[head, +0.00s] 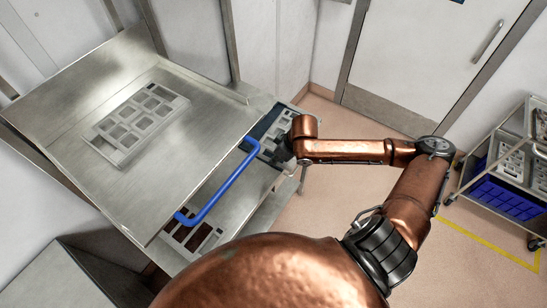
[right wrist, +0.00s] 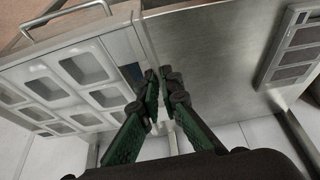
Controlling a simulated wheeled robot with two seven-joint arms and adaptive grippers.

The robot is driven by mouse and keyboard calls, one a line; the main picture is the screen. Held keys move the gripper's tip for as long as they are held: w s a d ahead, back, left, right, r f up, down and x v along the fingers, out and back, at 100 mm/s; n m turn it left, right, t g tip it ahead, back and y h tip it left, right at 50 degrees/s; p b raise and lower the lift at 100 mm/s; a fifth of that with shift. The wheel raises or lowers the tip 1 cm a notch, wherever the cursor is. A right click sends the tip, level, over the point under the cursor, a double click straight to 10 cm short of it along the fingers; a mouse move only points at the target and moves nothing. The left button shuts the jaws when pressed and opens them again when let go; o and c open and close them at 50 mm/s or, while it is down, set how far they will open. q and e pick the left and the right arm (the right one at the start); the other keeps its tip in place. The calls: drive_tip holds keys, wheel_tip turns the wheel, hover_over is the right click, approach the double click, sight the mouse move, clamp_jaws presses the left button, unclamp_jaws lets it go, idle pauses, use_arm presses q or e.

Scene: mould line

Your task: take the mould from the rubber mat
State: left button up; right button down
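The grey mould (head: 268,144), a tray with square pockets, lies at the dark rubber mat (head: 260,127) beyond the steel table's right edge. My right gripper (head: 281,158) is at its near right side, partly hidden by my wrist. In the right wrist view the mould (right wrist: 75,90) fills the left side. Whether the mould is clear of the mat cannot be told. My left gripper is not in view.
Another pocketed mould (head: 137,120) lies on the steel table (head: 75,100). A blue handle (head: 222,185) runs along the table's edge, close to my right forearm. A trolley with a blue crate (head: 507,190) stands at right. The floor between is clear.

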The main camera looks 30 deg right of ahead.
drive_tip(key=shift+r+p, duration=1.75)
drive_tip(key=shift+p, duration=0.2)
drive_tip(key=shift+f, duration=0.1)
